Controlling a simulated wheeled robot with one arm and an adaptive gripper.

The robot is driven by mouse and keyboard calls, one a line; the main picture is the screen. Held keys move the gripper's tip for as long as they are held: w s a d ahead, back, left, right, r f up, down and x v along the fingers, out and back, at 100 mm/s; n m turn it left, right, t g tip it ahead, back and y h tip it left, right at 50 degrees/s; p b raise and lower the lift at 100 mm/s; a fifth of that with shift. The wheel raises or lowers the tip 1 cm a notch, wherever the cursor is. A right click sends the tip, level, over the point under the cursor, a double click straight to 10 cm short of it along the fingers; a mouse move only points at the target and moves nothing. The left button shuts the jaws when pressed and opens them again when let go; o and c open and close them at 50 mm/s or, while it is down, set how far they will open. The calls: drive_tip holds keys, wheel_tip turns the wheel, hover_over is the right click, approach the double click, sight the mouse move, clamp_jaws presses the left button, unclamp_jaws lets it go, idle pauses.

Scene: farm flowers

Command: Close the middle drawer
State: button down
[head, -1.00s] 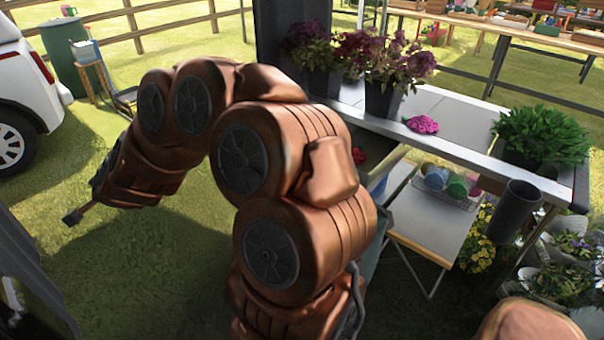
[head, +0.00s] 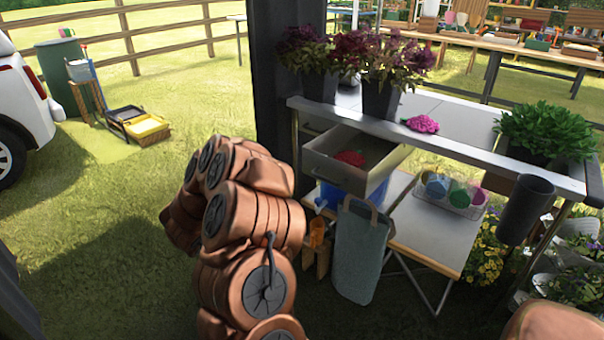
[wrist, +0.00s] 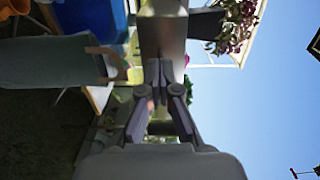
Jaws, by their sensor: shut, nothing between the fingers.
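A grey drawer (head: 345,172) stands pulled out from under the left end of the white-topped table. A red thing (head: 350,158) lies inside it. In the wrist view, which is turned on its side, the drawer's grey front (wrist: 163,30) lies straight ahead of my gripper (wrist: 160,78). The fingers are shut and empty, pointing at the drawer front. I cannot tell whether the fingertips touch it. In the head view my gripper is hidden behind my own arm, which stands left of the drawer.
A grey-green bag (head: 357,255) and a blue container (head: 345,198) sit below the drawer. Potted purple flowers (head: 382,98) and a green plant (head: 548,130) stand on the table (head: 450,110). A dark post (head: 272,75) rises at its left.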

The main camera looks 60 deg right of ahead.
approach(308, 163)
drive_tip(key=d, duration=0.2)
drive_tip(key=s+d, duration=0.1)
drive_tip(key=d, duration=0.4)
drive_tip(key=shift+s, duration=0.25)
drive_tip(key=shift+d, duration=0.1)
idle(0.4)
